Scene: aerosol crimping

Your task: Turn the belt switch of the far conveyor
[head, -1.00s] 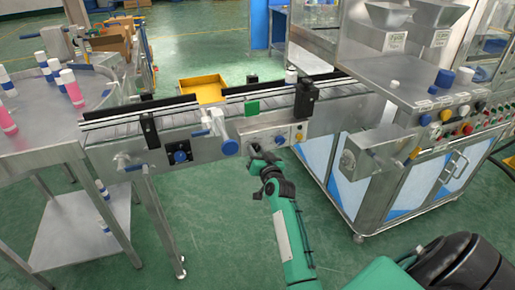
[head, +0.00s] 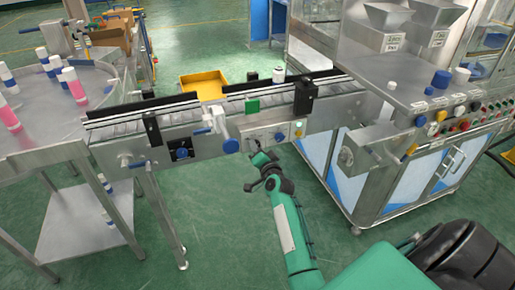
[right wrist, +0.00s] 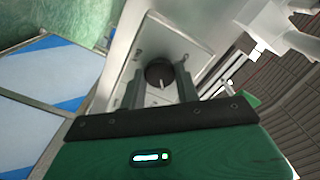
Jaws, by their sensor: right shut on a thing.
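A steel conveyor (head: 205,148) runs across the middle of the head view. Its grey control panel (head: 288,136) is on the front side, near the right end. In the right wrist view, the panel (right wrist: 198,52) carries a round black switch knob (right wrist: 160,73) with a pale mark. My right gripper (head: 257,149) is at the panel's lower left in the head view. In the right wrist view my right gripper (right wrist: 160,88) has a finger on each side of the knob and is shut on it. My left gripper is not in view.
A small white-and-dark container (head: 279,75) stands on the belt. A round steel table (head: 60,115) with pink and white bottles is at the left. A machine cabinet (head: 385,185) with buttons stands at the right. A yellow tray (head: 203,84) is behind the conveyor.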

